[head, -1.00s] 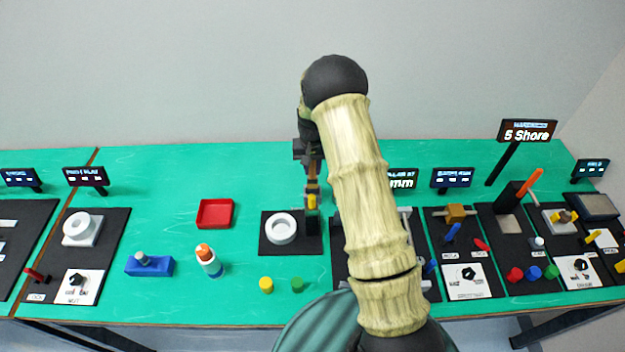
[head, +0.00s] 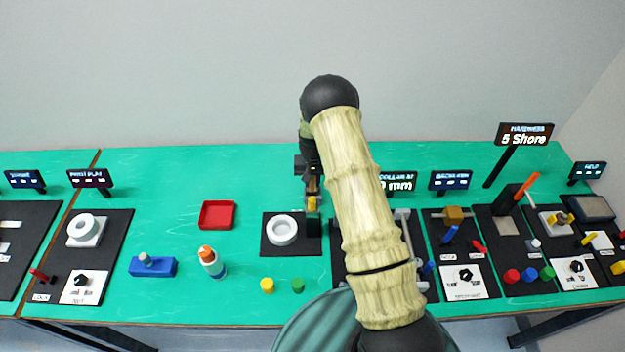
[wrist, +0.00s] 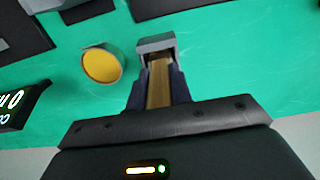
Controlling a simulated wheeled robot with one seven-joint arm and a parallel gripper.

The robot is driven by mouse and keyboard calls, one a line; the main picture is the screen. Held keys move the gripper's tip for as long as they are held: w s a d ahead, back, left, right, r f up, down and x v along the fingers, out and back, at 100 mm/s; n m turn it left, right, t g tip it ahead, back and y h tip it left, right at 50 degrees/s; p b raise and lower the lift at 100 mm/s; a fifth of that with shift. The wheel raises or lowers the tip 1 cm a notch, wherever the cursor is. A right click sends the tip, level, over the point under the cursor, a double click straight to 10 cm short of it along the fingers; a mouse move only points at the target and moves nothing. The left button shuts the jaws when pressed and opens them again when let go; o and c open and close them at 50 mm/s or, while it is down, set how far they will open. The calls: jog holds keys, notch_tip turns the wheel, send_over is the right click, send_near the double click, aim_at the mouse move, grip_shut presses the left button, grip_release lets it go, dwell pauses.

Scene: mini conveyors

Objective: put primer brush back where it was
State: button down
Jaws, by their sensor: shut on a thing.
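My gripper (head: 312,188) is in the middle of the bench, pointing down above the small black mat with the white ring. In the wrist view my gripper (wrist: 158,85) is shut on the primer brush (wrist: 159,88), a long golden-brown piece between the dark fingers. A grey, box-like piece (wrist: 155,43) surrounds its far end; I cannot tell whether it is a holder or part of the brush. Whether the brush touches that block is unclear.
The white ring (head: 282,230) stands left of the dark block. A yellow-filled cup (wrist: 102,65) is beside the brush. My arm hides the station on the right.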

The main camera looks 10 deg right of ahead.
jog(key=shift+f, duration=0.15)
jog(key=c, duration=1.3)
grip_release()
jog(key=shift+o, duration=0.2)
notch_tip(320, 180, up, 12)
jog(key=b, duration=0.4)
jog(key=shift+s, duration=0.1)
jog(key=shift+r, duration=0.2)
